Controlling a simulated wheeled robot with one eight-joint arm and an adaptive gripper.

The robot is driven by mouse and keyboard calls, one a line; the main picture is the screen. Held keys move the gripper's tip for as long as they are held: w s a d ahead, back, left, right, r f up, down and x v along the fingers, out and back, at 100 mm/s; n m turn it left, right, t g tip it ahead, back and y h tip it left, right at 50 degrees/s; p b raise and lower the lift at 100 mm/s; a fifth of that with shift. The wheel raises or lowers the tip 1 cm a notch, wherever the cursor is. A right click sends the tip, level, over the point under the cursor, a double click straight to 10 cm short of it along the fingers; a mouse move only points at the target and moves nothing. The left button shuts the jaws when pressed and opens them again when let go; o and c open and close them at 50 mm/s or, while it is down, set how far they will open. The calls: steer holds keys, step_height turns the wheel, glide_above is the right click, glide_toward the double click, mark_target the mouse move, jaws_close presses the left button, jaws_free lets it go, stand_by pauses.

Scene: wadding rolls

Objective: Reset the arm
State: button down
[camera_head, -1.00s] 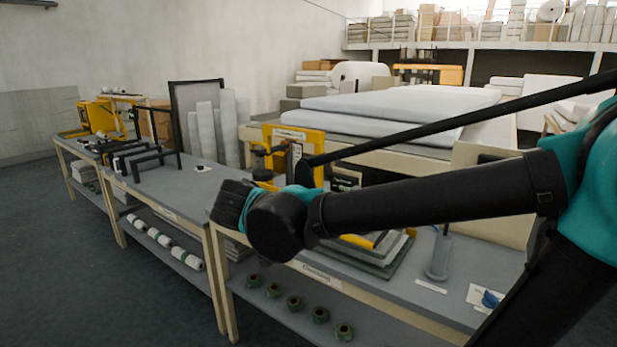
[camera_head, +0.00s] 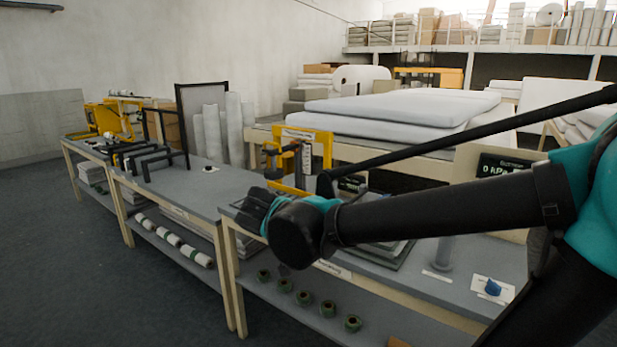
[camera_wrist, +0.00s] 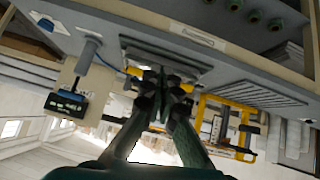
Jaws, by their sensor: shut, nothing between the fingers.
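My arm reaches in black and teal across the right of the head view, in front of the workbench (camera_head: 375,283). Its fingers are hard to make out there. In the wrist view my gripper (camera_wrist: 165,82) shows dark fingers closed together with nothing between them. The wrist view is upside down, with the bench (camera_wrist: 110,22) along the top. The gripper appears in front of a yellow frame (camera_wrist: 240,104) and flat grey plates (camera_wrist: 165,52); I cannot tell the gap. The yellow frame also stands on the bench in the head view (camera_head: 326,152).
A grey post (camera_head: 443,254) and a blue item (camera_head: 492,287) stand on the bench's right. A dark display (camera_head: 500,165) is behind the arm. Green rolls (camera_head: 303,298) lie on the lower shelf. A black frame (camera_head: 160,160) stands left. Open floor (camera_head: 70,260) lies at lower left.

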steer(key=s+d+f+n+g+y, duration=0.1)
steer(key=s+d+f+n+y, duration=0.2)
steer(key=d+f, duration=0.5)
steer(key=s+d+f+n+g+y, duration=0.2)
steer(key=d+f, duration=0.6)
steer(key=f, duration=0.4)
steer(key=shift+s+d+n+y, duration=0.15)
steer(key=shift+s+n+y, duration=0.35)
steer(key=shift+s+n, duration=0.15)
steer(key=c, duration=2.2)
jaws_free()
